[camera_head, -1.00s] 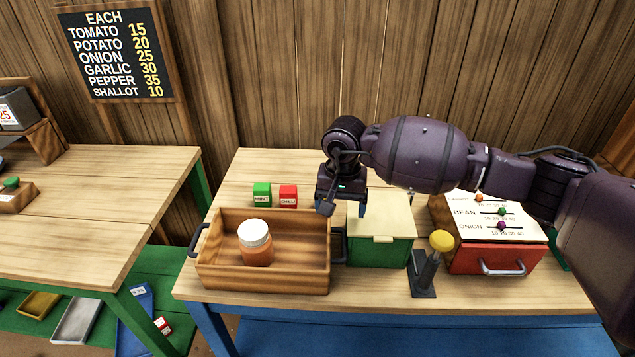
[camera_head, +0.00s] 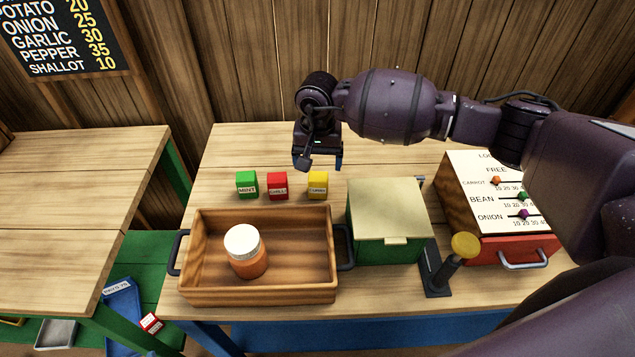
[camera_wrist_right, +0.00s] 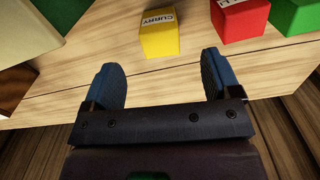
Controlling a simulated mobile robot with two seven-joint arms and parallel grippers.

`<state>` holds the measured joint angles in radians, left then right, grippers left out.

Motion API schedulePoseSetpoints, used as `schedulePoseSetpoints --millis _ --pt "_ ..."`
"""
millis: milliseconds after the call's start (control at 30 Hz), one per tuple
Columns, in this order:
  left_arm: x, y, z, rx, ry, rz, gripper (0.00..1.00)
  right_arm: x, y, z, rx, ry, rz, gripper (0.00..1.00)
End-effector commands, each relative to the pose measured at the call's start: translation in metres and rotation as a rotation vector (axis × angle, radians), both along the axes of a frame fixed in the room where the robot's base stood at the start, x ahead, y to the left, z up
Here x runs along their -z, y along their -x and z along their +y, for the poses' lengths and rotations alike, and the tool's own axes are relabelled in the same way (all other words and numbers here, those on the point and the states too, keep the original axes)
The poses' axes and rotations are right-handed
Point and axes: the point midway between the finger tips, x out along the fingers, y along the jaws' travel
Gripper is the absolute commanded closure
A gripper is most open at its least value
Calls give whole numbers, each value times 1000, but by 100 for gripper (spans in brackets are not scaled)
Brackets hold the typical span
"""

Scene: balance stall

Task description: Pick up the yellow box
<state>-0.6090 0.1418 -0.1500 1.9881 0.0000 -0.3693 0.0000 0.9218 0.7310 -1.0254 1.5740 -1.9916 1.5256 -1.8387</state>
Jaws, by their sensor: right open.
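The yellow box (camera_head: 317,185), a small cube with a white label, stands on the table behind the wooden tray. It is the rightmost of three small boxes in the head view. In the right wrist view the yellow box (camera_wrist_right: 160,36) reads CURRY and lies just beyond the fingertips, near the middle of the gap. My right gripper (camera_head: 318,165) is open and empty, above and behind the yellow box. Its two blue fingers show apart in the right wrist view (camera_wrist_right: 160,75). My left gripper is not in view.
A green box (camera_head: 246,185) and a red box (camera_head: 277,186) stand left of the yellow one. In front is a wooden tray (camera_head: 262,293) holding a white-lidded jar (camera_head: 247,254). A green lidded box (camera_head: 388,213) stands at right, near a yellow-knobbed stand (camera_head: 466,246).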

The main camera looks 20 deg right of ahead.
Motion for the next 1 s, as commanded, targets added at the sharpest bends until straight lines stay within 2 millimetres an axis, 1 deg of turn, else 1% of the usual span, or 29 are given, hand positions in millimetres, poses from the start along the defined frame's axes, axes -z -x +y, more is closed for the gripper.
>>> schedulePoseSetpoints --millis 33,100,267,600,733,933,967,1000 --pt "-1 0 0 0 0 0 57 8 0 0 2 0 3 17" --pt "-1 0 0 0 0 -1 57 17 0 0 2 -1 2 17" --pt "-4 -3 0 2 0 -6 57 28 -1 0 1 0 0 17" --pt "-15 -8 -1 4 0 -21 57 69 -4 -2 2 0 1 17" --pt "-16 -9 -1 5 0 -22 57 76 -4 -2 1 -1 0 17" --pt "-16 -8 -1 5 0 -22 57 76 -4 -3 0 -1 -1 17" --pt "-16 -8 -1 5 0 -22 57 76 -4 -3 0 -1 -1 20" --pt "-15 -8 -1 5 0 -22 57 76 -4 -3 0 -1 -1 26"
